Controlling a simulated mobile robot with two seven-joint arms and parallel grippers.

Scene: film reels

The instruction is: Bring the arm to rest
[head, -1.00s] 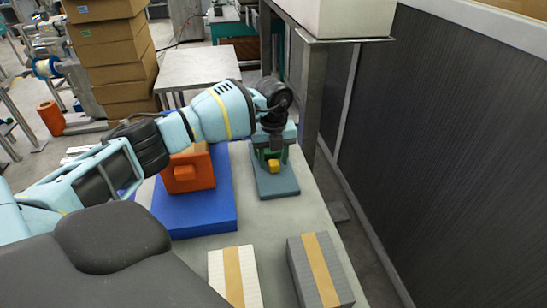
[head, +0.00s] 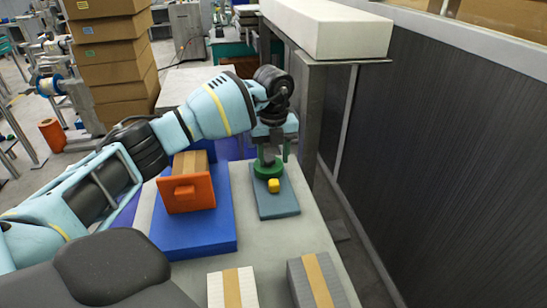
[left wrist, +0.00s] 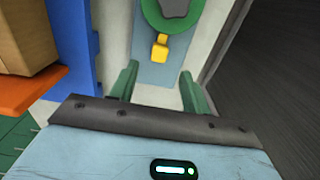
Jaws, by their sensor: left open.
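My left gripper (head: 270,157) is open and empty. In the head view it stands just above and behind a green round piece (head: 268,171) with a yellow block (head: 274,186) at its front, on a blue-grey plate (head: 278,204). In the left wrist view the two green fingers (left wrist: 155,88) are spread apart, and the yellow block (left wrist: 160,47) and the green round piece (left wrist: 153,12) lie beyond them, clear of the fingers. My left arm reaches in from the left. My right gripper is not in view.
An orange holder (head: 187,194) with a brown block stands on a blue base (head: 222,234) left of the plate. A white box (head: 232,287) and a grey box (head: 312,283) with tan bands are at the table's front. A dark panelled wall (head: 450,170) is at right.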

